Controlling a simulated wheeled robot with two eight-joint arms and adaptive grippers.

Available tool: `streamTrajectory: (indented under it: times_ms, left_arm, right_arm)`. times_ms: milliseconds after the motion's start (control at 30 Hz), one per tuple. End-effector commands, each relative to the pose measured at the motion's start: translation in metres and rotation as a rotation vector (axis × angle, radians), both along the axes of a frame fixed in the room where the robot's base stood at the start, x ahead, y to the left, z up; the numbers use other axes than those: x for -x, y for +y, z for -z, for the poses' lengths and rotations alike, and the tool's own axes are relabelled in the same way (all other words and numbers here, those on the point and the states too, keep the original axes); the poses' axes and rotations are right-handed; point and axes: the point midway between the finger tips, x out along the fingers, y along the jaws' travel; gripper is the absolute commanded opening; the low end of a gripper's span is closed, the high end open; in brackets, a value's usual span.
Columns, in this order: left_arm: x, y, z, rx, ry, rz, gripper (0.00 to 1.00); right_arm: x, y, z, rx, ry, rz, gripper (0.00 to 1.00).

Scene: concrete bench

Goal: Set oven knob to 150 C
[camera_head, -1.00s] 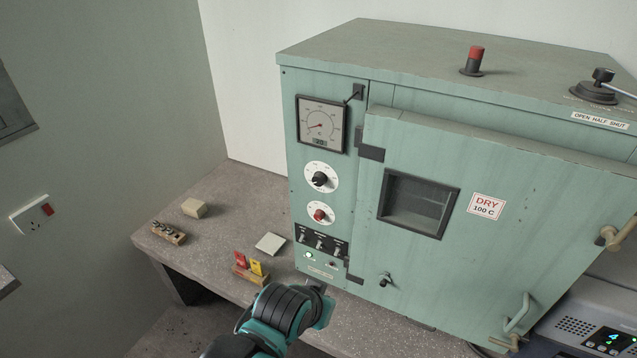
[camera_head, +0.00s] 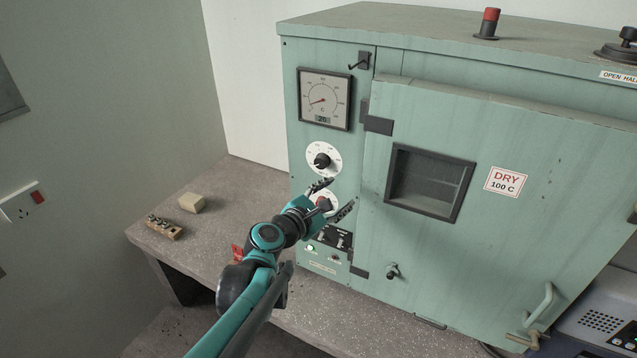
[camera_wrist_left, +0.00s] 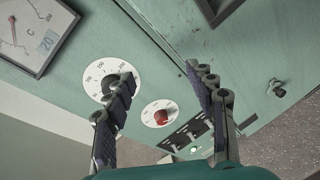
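The green oven (camera_head: 500,130) stands on the bench. Its upper knob (camera_head: 321,161) is black on a white numbered dial; the dial (camera_wrist_left: 98,76) also shows in the left wrist view, partly behind a finger. A lower red knob (camera_head: 324,204) is partly covered by my left gripper (camera_head: 333,198) in the head view. In the left wrist view the red knob (camera_wrist_left: 160,117) shows between the open fingers, apart from both. My left gripper is open and empty in front of the panel. The gauge (camera_head: 324,99) has a small display that reads about 20. My right gripper is out of view.
Toggle switches (camera_head: 335,236) and a lit green lamp (camera_head: 310,248) sit below the knobs. The oven door (camera_head: 520,210) bears a DRY 100 C sign (camera_head: 506,181). A beige block (camera_head: 192,202) and a wooden holder (camera_head: 164,228) lie on the bench (camera_head: 225,190) at left.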

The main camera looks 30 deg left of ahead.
Motion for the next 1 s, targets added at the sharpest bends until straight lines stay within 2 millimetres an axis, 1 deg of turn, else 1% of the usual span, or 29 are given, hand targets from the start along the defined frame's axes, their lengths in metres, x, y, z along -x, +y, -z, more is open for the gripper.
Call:
streamTrajectory:
  times_ms: [33, 100, 200, 267, 367, 433, 700, 833, 1000]
  left_arm:
    - [-0.011, 0.027, 0.009, 0.178, -0.033, -0.079, 0.55]
    - [-0.019, 0.057, 0.009, 0.404, -0.077, -0.160, 0.55]
    - [-0.024, 0.086, 0.010, 0.616, -0.124, -0.226, 0.55]
    - [-0.026, 0.094, 0.010, 0.684, -0.139, -0.245, 0.55]
    - [-0.033, 0.099, 0.009, 0.724, -0.148, -0.254, 0.55]
    - [-0.043, 0.099, 0.008, 0.724, -0.147, -0.252, 0.55]
    - [-0.087, 0.100, 0.008, 0.720, -0.146, -0.250, 0.55]
    - [-0.099, 0.101, 0.008, 0.719, -0.145, -0.251, 0.55]
    - [-0.104, 0.101, 0.008, 0.718, -0.146, -0.251, 0.55]
  right_arm:
    - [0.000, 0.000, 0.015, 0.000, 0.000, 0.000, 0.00]
    - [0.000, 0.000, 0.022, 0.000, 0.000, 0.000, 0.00]
    - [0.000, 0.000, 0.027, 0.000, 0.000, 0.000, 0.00]
    - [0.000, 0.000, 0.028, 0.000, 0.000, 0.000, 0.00]
    - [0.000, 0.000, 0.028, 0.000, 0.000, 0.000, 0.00]
    - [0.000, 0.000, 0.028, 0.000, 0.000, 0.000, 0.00]
    - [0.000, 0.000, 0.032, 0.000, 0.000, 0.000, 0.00]
    - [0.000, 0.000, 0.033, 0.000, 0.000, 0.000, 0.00]
    - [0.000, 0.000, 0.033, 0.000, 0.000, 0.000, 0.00]
